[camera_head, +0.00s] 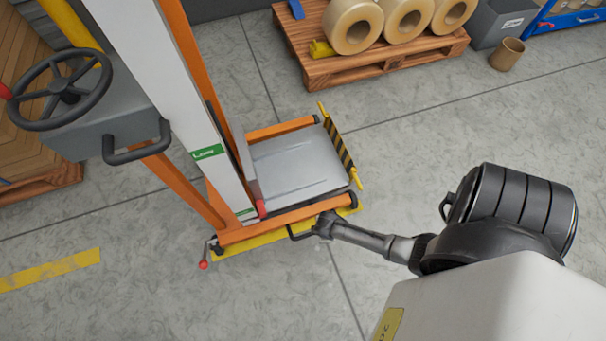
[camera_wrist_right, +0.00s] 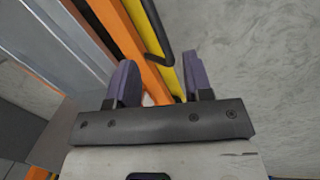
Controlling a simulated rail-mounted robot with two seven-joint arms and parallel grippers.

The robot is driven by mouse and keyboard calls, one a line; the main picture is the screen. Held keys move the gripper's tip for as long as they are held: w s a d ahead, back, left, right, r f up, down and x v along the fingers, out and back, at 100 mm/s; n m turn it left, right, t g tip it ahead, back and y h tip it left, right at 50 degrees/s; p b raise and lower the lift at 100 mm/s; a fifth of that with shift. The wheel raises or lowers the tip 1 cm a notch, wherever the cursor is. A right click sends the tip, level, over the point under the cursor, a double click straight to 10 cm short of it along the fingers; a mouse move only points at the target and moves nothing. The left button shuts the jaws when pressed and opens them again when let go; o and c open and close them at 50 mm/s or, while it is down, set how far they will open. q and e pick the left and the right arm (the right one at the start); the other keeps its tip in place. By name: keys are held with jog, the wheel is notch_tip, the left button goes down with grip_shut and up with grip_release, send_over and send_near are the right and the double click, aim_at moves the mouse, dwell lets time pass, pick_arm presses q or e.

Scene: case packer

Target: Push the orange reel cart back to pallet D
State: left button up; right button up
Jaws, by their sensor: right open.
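The orange reel cart (camera_head: 205,150) stands upright on the grey floor, with a pale mast, orange legs and a flat grey platform (camera_head: 295,165). A handwheel (camera_head: 60,92) and a black bar handle (camera_head: 137,150) are on its left side. My right gripper (camera_head: 322,226) is low beside the cart's near leg, close to a small black loop handle there. In the right wrist view its jaws (camera_wrist_right: 162,82) are open, with the orange leg, a yellow strip and a black bar beyond the fingers. Contact cannot be told. My left gripper is not in view. I see no letter marking pallet D.
A wooden pallet (camera_head: 372,62) with several cream reels (camera_head: 353,24) stands at the back. Another pallet (camera_head: 52,184) with a brown stack is at the left. A brown tube (camera_head: 506,54) stands at upper right. Yellow tape (camera_head: 50,269) marks the floor.

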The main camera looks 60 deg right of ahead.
jog(key=w+f+b, duration=0.1)
jog(key=f+b, duration=0.2)
jog(key=d+f+n+b, duration=0.1)
jog(key=f+b, duration=0.2)
jog(key=f, duration=0.1)
jog(key=w+f+n+b, duration=0.1)
jog(key=f+b, duration=0.2)
jog(key=f, duration=0.1)
jog(key=shift+w+d+f+t, duration=0.15)
jog(key=shift+w+f+t, duration=0.1)
jog(key=shift+w+t, duration=0.15)
jog(key=shift+w+d+f+b, duration=0.1)
jog(key=shift+w+f+b, duration=0.05)
jog(key=shift+f+b, duration=0.65)
jog(key=shift+f, duration=0.1)
jog(key=shift+c, duration=0.4)
jog(key=c, duration=0.4)
grip_shut()
